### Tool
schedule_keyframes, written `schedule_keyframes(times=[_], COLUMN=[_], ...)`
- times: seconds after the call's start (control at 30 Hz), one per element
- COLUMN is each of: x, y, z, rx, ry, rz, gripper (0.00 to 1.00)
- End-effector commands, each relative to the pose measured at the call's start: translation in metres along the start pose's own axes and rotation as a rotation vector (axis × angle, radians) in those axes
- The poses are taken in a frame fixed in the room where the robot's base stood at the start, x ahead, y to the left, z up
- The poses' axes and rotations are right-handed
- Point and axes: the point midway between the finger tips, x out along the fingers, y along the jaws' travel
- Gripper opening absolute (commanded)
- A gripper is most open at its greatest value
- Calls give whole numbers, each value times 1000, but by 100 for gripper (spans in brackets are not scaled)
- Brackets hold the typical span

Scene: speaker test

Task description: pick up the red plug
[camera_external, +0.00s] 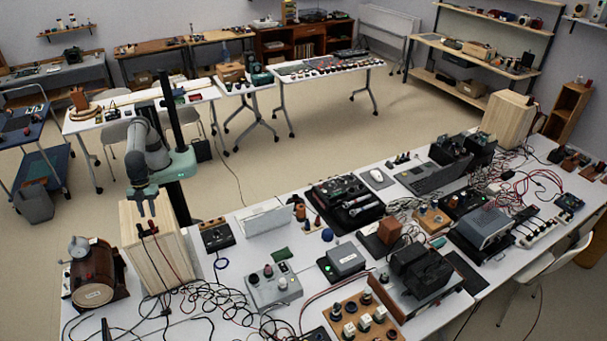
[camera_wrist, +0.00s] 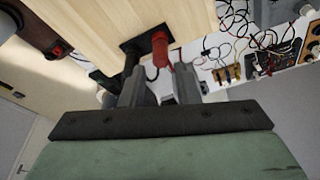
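The red plug (camera_wrist: 160,47) sits in a dark terminal plate on the wooden speaker box (camera_wrist: 95,25), with its red cable running from it. A black plug (camera_wrist: 131,52) sits just left of it. My gripper (camera_wrist: 159,78) is open, its two fingers apart with the red plug in line with the gap, nearer the right finger in the picture. The fingers appear short of the red plug; I cannot tell the exact distance. In the external view my gripper (camera_external: 145,208) hangs just above the plugs at the speaker box (camera_external: 158,262).
A brown barrel-shaped device (camera_external: 97,272) stands left of the speaker box. Loose black cables (camera_external: 215,300) lie on the table to its right. A grey control box (camera_external: 273,287) and other electronics crowd the table further right. Open floor lies behind the table.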

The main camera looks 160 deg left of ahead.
Motion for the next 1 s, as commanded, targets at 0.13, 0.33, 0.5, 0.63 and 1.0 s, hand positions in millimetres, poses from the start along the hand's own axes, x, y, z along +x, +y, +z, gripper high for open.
schedule_keyframes(times=[0.13, 0.33, 0.5, 0.63, 1.0], x=[14, 43, 52, 53, 52], y=[0, -1, -1, -1, -1], z=[0, 0, 0, 0, 0], rx=[0, 0, 0, 0, 0], ry=[-4, -3, 0, 0, 0], rz=[1, 1, 0, 0, 0], gripper=[29, 29, 29, 29, 0])
